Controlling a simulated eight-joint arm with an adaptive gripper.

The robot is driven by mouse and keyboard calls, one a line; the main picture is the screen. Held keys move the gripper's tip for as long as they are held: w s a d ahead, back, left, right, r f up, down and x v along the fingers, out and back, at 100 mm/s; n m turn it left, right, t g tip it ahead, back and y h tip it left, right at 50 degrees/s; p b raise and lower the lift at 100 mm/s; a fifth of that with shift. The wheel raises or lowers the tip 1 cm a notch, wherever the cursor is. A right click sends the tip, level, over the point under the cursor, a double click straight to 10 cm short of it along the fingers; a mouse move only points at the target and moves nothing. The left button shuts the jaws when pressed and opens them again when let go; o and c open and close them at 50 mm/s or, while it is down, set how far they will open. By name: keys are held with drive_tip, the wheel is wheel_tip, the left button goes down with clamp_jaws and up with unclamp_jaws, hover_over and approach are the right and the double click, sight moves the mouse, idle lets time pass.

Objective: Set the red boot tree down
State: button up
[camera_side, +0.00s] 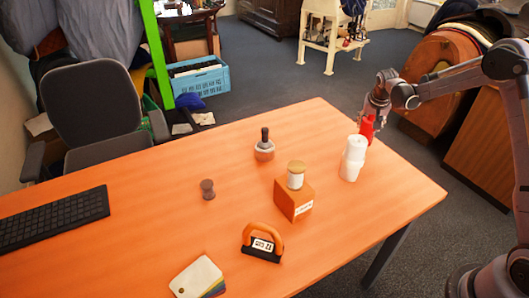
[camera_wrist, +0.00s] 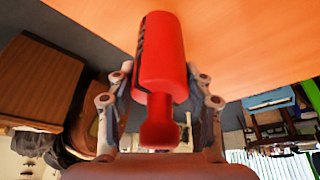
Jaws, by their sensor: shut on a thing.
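The red boot tree (camera_wrist: 163,62) fills the middle of the wrist view, a red cylinder with a narrower knobbed end between my fingers. In the side view the boot tree (camera_side: 367,127) is partly hidden behind a white stacked container. My gripper (camera_side: 372,110) is at the table's far right edge and is shut on the boot tree. My gripper's fingers (camera_wrist: 160,108) flank its narrow end in the wrist view. I cannot tell whether the boot tree touches the orange table (camera_side: 130,200).
The white container (camera_side: 352,158) stands close in front of the boot tree. An orange block (camera_side: 294,200) bears a lidded jar (camera_side: 296,176). A dark-handled pot (camera_side: 264,148), brown knob (camera_side: 207,189), orange-handled tool (camera_side: 263,243), cards (camera_side: 197,278) and keyboard (camera_side: 55,219) lie leftward. The table's far middle is clear.

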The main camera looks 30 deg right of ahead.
drive_tip(key=shift+f, duration=1.15)
drive_tip(key=shift+f, duration=0.1)
drive_tip(key=o, duration=1.3)
drive_tip(key=shift+c, duration=0.2)
drive_tip(key=v, duration=1.2)
drive_tip(key=s+a+r+n+t+y, duration=0.15)
drive_tip(key=s+a+r+n, duration=0.25)
drive_tip(key=s+a+r, duration=0.65)
drive_tip(key=s+a+f+n+t+y, duration=0.1)
drive_tip(key=s+a+f+n, duration=0.1)
drive_tip(key=s+a, duration=0.3)
drive_tip(key=s+a+f+n+t, duration=0.1)
drive_tip(key=s+a+f+n, duration=0.1)
drive_tip(key=s+a, duration=0.4)
drive_tip(key=shift+s+f+n+y, duration=0.35)
drive_tip(key=shift+s+n, duration=0.15)
drive_tip(key=shift+s, duration=0.5)
